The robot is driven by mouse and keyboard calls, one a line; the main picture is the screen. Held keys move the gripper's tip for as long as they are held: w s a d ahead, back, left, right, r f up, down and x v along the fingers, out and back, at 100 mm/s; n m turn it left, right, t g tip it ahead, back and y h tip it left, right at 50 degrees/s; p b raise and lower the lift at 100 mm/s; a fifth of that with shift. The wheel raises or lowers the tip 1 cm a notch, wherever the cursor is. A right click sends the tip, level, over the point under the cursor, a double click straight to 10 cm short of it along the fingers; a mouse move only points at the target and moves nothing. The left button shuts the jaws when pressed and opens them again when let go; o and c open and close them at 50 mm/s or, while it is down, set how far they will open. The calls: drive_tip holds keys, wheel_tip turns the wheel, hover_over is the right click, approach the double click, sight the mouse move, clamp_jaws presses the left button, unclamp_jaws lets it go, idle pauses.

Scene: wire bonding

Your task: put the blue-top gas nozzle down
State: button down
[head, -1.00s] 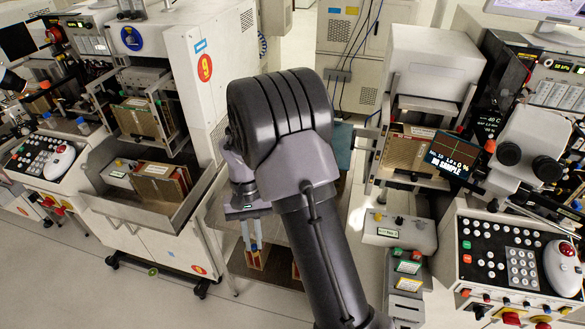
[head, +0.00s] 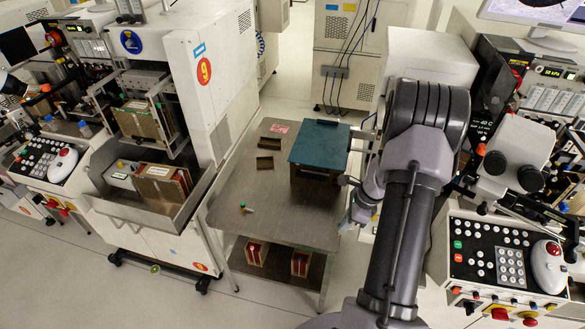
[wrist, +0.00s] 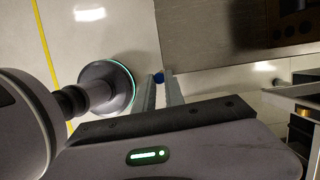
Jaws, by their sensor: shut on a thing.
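My gripper (head: 346,226) hangs by the right edge of the grey metal table in the head view, mostly behind my arm. In the wrist view its two fingers (wrist: 163,88) are close together and shut on the blue-top gas nozzle (wrist: 159,77). Only the nozzle's small blue end shows there, by the fingertips. The rest of it is hidden by the fingers. The nozzle cannot be made out clearly in the head view.
The grey metal table (head: 270,222) has a wide bare front. A machine (head: 165,210) stands left, a keypad console (head: 498,252) right.

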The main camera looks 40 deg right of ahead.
wheel_tip(320, 180, down, 7)
drive_tip(key=b, duration=0.8)
approach(304, 223)
drive_tip(key=shift+w+a+f, duration=0.35)
drive_tip(key=shift+a+f, duration=0.1)
drive_tip(key=shift+a, duration=0.05)
wheel_tip(304, 223, down, 3)
drive_tip(key=shift+f+b, duration=0.25)
drive_tip(key=shift+b, duration=0.9)
drive_tip(key=shift+r, duration=0.2)
drive_tip(key=shift+f, duration=0.1)
drive_tip(key=c, duration=1.4)
unclamp_jaws()
